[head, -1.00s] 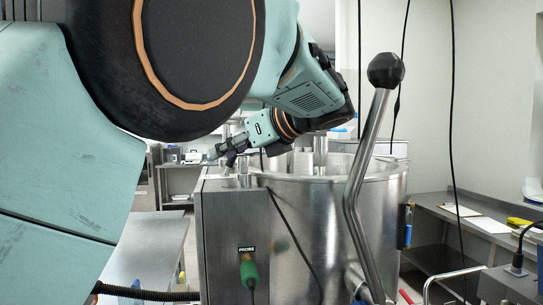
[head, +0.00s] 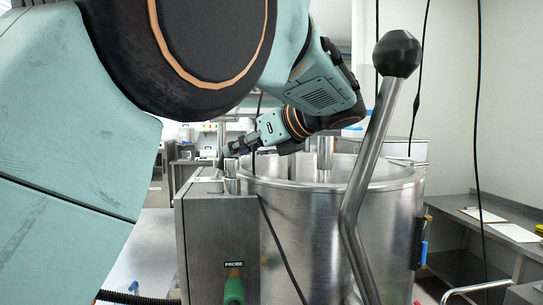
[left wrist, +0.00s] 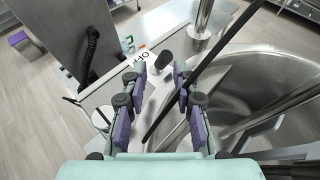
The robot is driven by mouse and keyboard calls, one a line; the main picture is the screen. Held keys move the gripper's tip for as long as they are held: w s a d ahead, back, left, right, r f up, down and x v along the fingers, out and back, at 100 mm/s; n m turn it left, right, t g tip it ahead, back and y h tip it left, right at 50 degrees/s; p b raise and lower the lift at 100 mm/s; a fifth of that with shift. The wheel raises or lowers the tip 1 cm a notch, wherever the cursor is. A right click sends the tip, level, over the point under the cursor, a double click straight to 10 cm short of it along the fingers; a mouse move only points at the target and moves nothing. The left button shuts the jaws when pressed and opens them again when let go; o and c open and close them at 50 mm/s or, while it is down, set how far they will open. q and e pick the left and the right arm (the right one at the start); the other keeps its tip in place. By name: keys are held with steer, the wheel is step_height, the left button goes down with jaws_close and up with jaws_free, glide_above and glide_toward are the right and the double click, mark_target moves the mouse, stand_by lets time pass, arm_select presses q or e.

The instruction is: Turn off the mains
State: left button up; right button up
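In the left wrist view a lever with a black knob (left wrist: 166,59) stands on the steel top of the control box, next to a white label reading OFF (left wrist: 146,66). It looks like the mains switch, though no mains wording is readable. My left gripper (left wrist: 160,72) is open, its purple-padded fingers on either side of the knob; contact cannot be told. In the head view my left gripper (head: 228,156) is small and dark above the box (head: 215,235) on the left of the steel kettle (head: 310,230). The switch is not clear there. My right gripper is not in view.
A black cable (left wrist: 205,65) passes close to the right finger. The open kettle bowl (left wrist: 260,85) lies to the right. In the head view a long handle with a black ball (head: 396,54) stands in front of the kettle. A green probe plug (head: 234,287) is on the box front.

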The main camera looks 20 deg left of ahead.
mark_target(222, 159)
arm_select(q)
steer(key=x, duration=0.5)
steer(key=shift+w+a+f, duration=0.15)
steer(key=shift+w+f, duration=0.1)
steer(key=shift+w, duration=0.05)
steer(key=shift+w+a+f+p, duration=0.2)
steer(key=shift+a+p, duration=0.05)
steer(key=shift+p, duration=0.1)
steer(key=shift+s+a+r, duration=0.1)
steer(key=shift+s, duration=0.2)
steer(key=shift+s+a, duration=0.1)
steer(key=shift+a, duration=0.2)
steer(key=shift+w+a+f, duration=0.15)
steer(key=shift+w+f, duration=0.05)
steer(key=shift+w, duration=0.15)
steer(key=shift+c, duration=1.1)
steer(key=shift+w, duration=0.1)
steer(key=shift+c, duration=0.8)
jaws_close()
